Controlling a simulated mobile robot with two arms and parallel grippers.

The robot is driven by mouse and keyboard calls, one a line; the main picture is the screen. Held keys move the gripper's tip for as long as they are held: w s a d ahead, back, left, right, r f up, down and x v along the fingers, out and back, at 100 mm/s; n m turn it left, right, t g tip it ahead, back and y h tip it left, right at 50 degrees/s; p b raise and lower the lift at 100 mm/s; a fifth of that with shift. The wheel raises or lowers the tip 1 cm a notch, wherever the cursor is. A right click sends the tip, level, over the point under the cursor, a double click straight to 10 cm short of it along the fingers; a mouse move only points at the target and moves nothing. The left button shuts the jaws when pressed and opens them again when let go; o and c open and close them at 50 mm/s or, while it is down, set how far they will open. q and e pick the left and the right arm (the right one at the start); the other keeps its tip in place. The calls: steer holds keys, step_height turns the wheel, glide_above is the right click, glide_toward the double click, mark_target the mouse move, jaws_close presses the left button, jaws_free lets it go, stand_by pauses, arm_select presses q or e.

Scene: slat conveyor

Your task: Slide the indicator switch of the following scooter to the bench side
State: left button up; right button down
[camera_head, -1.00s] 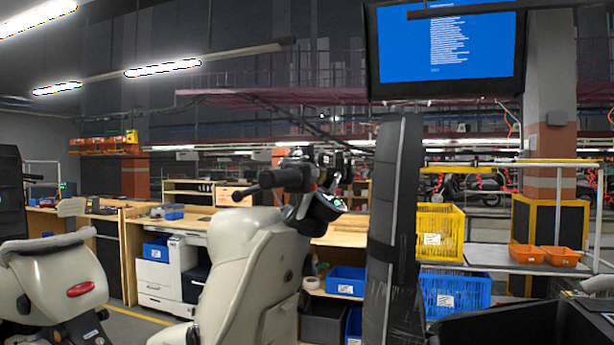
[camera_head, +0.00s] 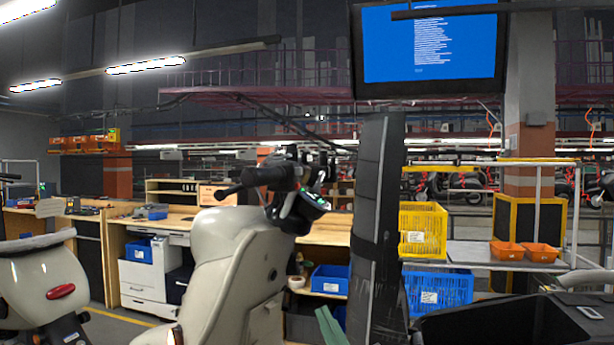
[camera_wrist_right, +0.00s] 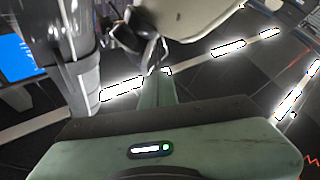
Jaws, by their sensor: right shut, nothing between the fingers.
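A cream scooter (camera_head: 235,265) stands in the middle of the head view, its dark handlebar grip (camera_head: 265,176) pointing left and a small display (camera_head: 313,201) at the right of the bar. The indicator switch is too small to make out. Another cream scooter (camera_head: 45,290) with a red tail light is at the left. My right gripper (camera_head: 326,318) shows as a green piece below and right of the handlebar. In the right wrist view its fingers (camera_wrist_right: 156,88) are together and empty, with dark parts (camera_wrist_right: 145,45) and a cream surface (camera_wrist_right: 185,18) beyond them. My left gripper is not in view.
A wooden bench (camera_head: 180,222) runs behind the scooters, with a white cabinet (camera_head: 147,275) under it. Yellow (camera_head: 423,230) and blue (camera_head: 440,290) crates and orange bins (camera_head: 525,251) stand at the right. A screen (camera_head: 428,45) hangs above.

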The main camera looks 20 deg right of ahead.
steer(key=s+a+r+n+g+y, duration=0.2)
steer(key=a+r+n+g+y, duration=0.3)
steer(key=r+n+y, duration=0.5)
steer(key=s+a+r+n+g+y, duration=0.1)
steer(key=a+r+n+g+y, duration=0.1)
steer(key=r+n+g+y, duration=0.7)
steer(key=n+t+h+p, duration=0.1)
steer(key=t+h+p, duration=0.4)
steer(key=h, duration=0.5)
glide_toward(299, 171)
steer(key=shift+g, duration=0.3)
steer(key=x, duration=0.4)
steer(key=s+a+p+x, duration=0.1)
steer(key=x, duration=0.2)
steer(key=shift+a+f, duration=0.1)
steer(key=shift+w+f, duration=0.1)
steer(key=shift+w, duration=0.05)
